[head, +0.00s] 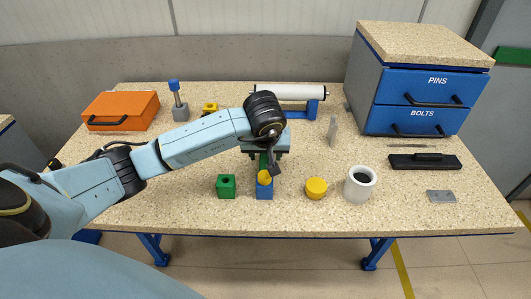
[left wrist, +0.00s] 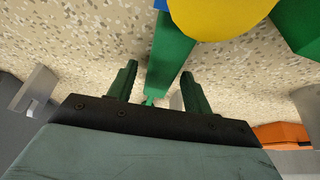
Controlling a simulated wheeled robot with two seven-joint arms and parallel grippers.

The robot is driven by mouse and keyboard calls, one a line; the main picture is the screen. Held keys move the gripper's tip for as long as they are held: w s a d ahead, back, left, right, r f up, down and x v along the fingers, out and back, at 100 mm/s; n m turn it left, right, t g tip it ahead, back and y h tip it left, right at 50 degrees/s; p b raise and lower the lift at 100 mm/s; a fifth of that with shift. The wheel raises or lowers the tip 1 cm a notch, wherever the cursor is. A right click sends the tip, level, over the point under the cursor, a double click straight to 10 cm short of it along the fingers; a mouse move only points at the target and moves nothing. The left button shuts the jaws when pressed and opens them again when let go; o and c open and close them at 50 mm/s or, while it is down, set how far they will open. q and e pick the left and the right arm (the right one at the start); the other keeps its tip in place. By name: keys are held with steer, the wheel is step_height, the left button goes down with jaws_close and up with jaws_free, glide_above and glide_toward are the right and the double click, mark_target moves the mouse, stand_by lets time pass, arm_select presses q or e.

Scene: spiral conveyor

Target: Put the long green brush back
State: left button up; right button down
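My left gripper (head: 264,157) is low over the middle of the table, just behind a blue block (head: 264,192) with a yellow piece (head: 265,177) at its top. In the left wrist view its two green fingers (left wrist: 158,70) stand apart. A long green bar, seemingly the brush (left wrist: 168,62), runs between them with gaps beside it. Its far end passes behind the yellow piece (left wrist: 220,14) near the blue block. I cannot tell whether it lies on the table or stands. In the head view my arm mostly hides it. My right gripper is not in view.
A green block (head: 226,187) stands left of the blue one. A yellow cylinder (head: 316,188) and a white cup (head: 360,183) stand to the right. An orange case (head: 120,110), a white roller (head: 290,92) and a blue drawer cabinet (head: 415,88) are at the back. The table's front strip is clear.

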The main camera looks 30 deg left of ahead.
arm_select(q)
steer(key=shift+r, duration=0.15)
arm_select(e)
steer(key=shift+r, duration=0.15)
arm_select(q)
steer(key=shift+r, duration=0.35)
steer(key=p+v, duration=0.1)
steer(key=v, duration=1)
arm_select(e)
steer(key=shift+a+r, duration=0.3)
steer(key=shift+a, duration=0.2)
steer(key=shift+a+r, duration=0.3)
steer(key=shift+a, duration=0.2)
arm_select(q)
steer(key=shift+s+d+r, duration=0.1)
steer(key=shift+s, duration=0.05)
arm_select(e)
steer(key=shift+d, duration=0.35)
arm_select(q)
steer(key=shift+s, duration=0.1)
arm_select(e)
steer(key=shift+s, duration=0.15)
